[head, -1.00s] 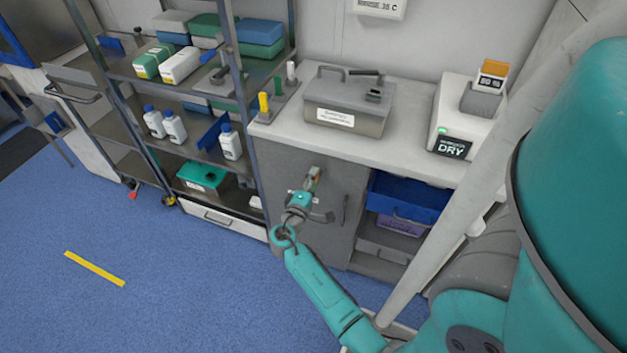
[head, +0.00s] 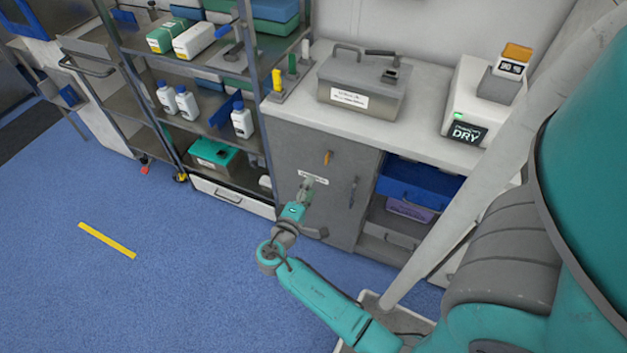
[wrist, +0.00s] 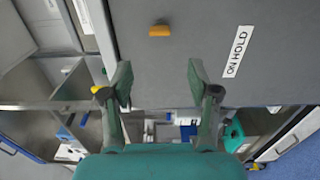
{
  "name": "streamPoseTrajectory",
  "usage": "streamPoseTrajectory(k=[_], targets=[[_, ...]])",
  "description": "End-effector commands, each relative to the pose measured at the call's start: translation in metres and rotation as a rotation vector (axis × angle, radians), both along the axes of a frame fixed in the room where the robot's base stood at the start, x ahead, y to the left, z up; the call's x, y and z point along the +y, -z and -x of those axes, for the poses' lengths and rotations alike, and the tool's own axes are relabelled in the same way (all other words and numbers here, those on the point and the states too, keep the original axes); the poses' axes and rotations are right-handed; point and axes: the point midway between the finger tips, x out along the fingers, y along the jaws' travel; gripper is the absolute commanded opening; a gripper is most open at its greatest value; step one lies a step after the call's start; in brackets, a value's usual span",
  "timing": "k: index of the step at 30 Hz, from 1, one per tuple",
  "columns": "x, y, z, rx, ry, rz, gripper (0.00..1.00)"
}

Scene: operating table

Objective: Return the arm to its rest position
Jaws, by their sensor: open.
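My teal arm (head: 318,298) reaches from the lower right toward the grey cabinet door in the head view. My gripper (head: 308,184) is in front of that door. In the wrist view, my gripper (wrist: 158,84) has its two fingers wide apart with nothing between them. The grey cabinet door (head: 338,202) carries a small orange piece (head: 327,157), which also shows in the wrist view (wrist: 159,30), apart from the fingers. A white label reading "ON HOLD" (wrist: 237,54) is on the same door.
A metal shelf rack (head: 262,110) with bottles and boxes stands left of the cabinet. A grey lidded box (head: 365,85) and a white device marked DRY (head: 470,100) stand on the counter. A blue bin (head: 420,182) sits below. The blue floor (head: 150,300) at left is open.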

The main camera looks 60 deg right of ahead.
Motion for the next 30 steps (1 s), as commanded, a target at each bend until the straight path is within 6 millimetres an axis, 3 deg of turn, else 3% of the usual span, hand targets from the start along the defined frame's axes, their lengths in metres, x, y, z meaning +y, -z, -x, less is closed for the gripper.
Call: streamPoseTrajectory(k=[23, 26, 30], targets=[[0.006, 0.002, 0.001, 0.002, -0.008, -0.007, 0.6], [0.011, 0.014, 0.007, 0.006, -0.048, -0.047, 0.6], [0.031, 0.048, 0.024, 0.007, -0.175, -0.176, 0.6]])
